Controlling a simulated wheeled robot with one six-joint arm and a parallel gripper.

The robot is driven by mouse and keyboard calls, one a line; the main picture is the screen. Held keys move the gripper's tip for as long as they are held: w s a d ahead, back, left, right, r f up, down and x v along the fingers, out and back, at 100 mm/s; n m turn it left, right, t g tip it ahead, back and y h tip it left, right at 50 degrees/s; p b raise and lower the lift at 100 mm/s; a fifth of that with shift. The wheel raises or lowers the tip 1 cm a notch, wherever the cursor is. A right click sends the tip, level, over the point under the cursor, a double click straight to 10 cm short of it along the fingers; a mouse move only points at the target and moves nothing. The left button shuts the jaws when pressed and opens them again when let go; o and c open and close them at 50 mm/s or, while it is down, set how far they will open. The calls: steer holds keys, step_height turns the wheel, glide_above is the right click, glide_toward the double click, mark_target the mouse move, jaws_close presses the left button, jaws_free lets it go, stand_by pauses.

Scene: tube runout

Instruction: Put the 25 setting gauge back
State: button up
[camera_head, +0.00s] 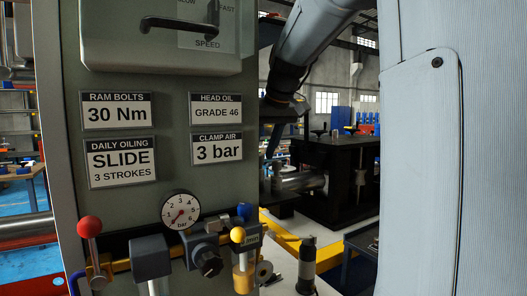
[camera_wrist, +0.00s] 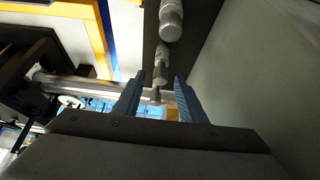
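In the wrist view my gripper (camera_wrist: 157,82) has its two blue fingers apart, with a visible gap between them. A knurled metal piece (camera_wrist: 161,62) with a thin stem shows in line with this gap; neither finger visibly touches it. A second, larger knurled metal piece (camera_wrist: 171,22) is above it in the picture. I cannot tell which of these, if either, is the 25 setting gauge; no size mark is readable. In the head view my gripper (camera_head: 274,145) is partly hidden behind the right edge of the grey machine panel, and no setting gauge is identifiable there.
The grey machine panel (camera_head: 140,195) carries several label plates, a pressure gauge (camera_head: 180,209), a red-knobbed lever (camera_head: 90,228) and a yellow-knobbed lever (camera_head: 238,235). A dark-bodied cylinder (camera_head: 307,262) stands on a light surface at lower centre. A grey wall (camera_wrist: 270,70) is close right of my fingers.

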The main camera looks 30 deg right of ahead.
steer(key=s+r+b, duration=0.1)
steer(key=s+b, duration=0.3)
steer(key=s, duration=0.8)
steer(key=shift+s+d, duration=0.25)
steer(key=shift+s, duration=0.05)
